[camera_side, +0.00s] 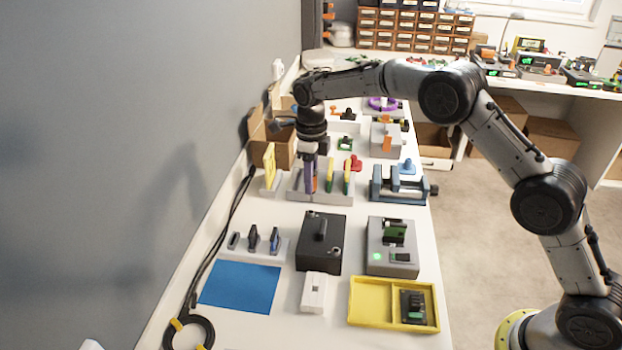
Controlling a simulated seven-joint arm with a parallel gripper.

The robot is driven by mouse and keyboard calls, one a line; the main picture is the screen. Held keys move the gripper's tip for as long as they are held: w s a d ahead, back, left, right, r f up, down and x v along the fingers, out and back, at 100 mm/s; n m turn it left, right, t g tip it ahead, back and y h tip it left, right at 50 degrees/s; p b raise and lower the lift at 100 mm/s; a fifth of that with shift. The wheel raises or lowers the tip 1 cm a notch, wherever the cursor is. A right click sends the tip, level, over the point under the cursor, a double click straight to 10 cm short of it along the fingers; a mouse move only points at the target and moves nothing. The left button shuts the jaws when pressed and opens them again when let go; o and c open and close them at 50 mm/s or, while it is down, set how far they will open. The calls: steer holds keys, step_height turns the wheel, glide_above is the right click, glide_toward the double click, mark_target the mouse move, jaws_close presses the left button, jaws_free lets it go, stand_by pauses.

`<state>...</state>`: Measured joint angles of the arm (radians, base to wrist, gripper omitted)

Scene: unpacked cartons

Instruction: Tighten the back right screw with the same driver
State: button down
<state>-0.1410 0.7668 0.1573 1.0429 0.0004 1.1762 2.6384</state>
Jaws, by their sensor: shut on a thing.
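My gripper (311,182) points down over a light grey rack (295,193) near the middle of the bench. It is shut on what looks like a driver with an orange part (315,185), mostly hidden by the fingers. I cannot tell whether its tip is in the rack or clear of it. Two yellow and green handled tools (338,177) stand upright in the rack, just right of my gripper. A black box (320,240) and a grey unit with a lit green spot (377,257) stand nearer the camera.
A blue vise (400,188) stands right of the rack, and an open carton (272,140) behind left. Nearer lie a blue mat (240,285), a yellow tray (372,316), a small white box (314,293) and a black cable (212,262) along the wall side.

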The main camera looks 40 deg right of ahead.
steer(key=n, duration=0.5)
steer(key=shift+s+r, duration=0.1)
steer(key=shift+r, duration=0.05)
steer(key=n, duration=0.3)
steer(key=shift+r+n, duration=0.1)
steer(key=shift+n, duration=0.3)
steer(key=n, duration=0.5)
steer(key=shift+r, duration=0.25)
steer(key=n, duration=0.2)
steer(key=shift+r+n, duration=0.2)
steer(key=shift+n, duration=0.2)
steer(key=shift+f, duration=1.65)
steer(key=shift+f, duration=1.3)
